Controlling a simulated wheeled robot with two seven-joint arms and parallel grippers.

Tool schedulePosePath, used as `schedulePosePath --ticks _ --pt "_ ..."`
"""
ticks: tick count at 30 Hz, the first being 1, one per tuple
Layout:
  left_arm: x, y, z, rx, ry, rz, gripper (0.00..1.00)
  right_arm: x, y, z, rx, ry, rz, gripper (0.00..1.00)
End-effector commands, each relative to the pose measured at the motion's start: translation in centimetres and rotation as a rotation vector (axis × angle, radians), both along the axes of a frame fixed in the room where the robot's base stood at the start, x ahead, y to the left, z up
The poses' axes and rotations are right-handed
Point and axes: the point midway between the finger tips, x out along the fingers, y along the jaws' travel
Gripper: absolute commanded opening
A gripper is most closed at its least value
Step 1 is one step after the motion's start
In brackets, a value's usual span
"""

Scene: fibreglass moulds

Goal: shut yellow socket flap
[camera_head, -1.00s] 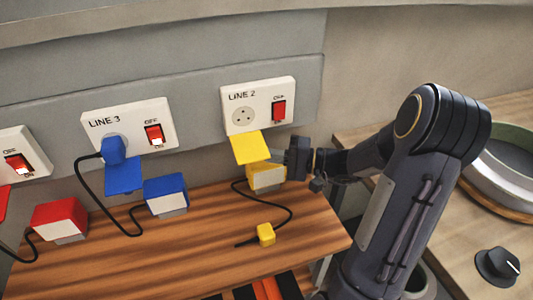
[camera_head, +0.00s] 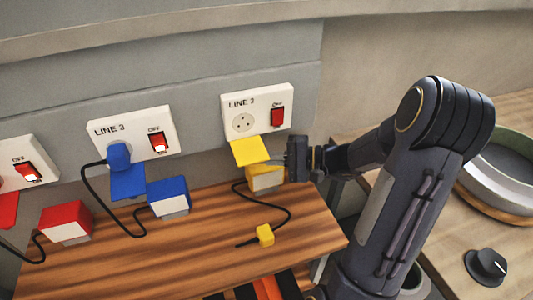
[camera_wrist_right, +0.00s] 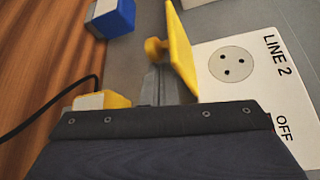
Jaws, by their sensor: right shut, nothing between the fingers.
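The yellow socket flap (camera_head: 249,150) stands open, tilted outward below the round socket (camera_head: 243,121) on the right-hand white plate. The socket's holes are uncovered. In the right wrist view the flap (camera_wrist_right: 182,48) shows nearly edge-on, with a yellow knob (camera_wrist_right: 155,47) on one side, and the plate (camera_wrist_right: 262,75) reads LINE 2. My right gripper (camera_head: 277,160) is shut and empty, just right of the flap and low beside it. Its grey fingers (camera_wrist_right: 157,86) lie close to the flap; I cannot tell whether they touch. My left gripper is not in view.
A yellow box (camera_head: 265,178) sits under the flap on the wooden shelf (camera_head: 190,255), with a black cord to a small yellow block (camera_head: 265,235). A blue flap (camera_head: 128,183), blue box (camera_head: 168,194) and red box (camera_head: 66,221) are to the left.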

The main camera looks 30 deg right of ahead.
Motion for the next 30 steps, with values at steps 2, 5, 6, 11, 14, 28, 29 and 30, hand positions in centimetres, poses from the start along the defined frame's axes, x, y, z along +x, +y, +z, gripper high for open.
schedulePosePath --ticks 2,5,6,11,14,28,29,30 --pt "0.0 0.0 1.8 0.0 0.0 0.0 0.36 -0.2 0.1 1.2 0.014 0.059 0.001 0.0" --pt "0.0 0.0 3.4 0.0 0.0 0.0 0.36 -0.4 0.1 1.9 0.036 0.15 0.002 0.0" --pt "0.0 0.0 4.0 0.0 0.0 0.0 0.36 -0.5 0.2 2.2 0.044 0.187 0.003 0.0" --pt "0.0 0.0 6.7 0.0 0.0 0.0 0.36 -0.7 0.2 3.2 0.08 0.336 0.003 0.0" --pt "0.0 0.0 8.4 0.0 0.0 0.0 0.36 -0.7 0.2 3.8 0.102 0.429 0.002 0.0" --pt "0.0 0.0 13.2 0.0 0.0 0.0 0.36 -0.3 0.1 5.9 0.181 0.747 0.002 0.0" --pt "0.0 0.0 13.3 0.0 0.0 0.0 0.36 -0.2 0.1 6.0 0.18 0.747 0.002 0.0" --pt "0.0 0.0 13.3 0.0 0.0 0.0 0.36 -0.1 0.1 6.1 0.18 0.747 0.002 0.0"
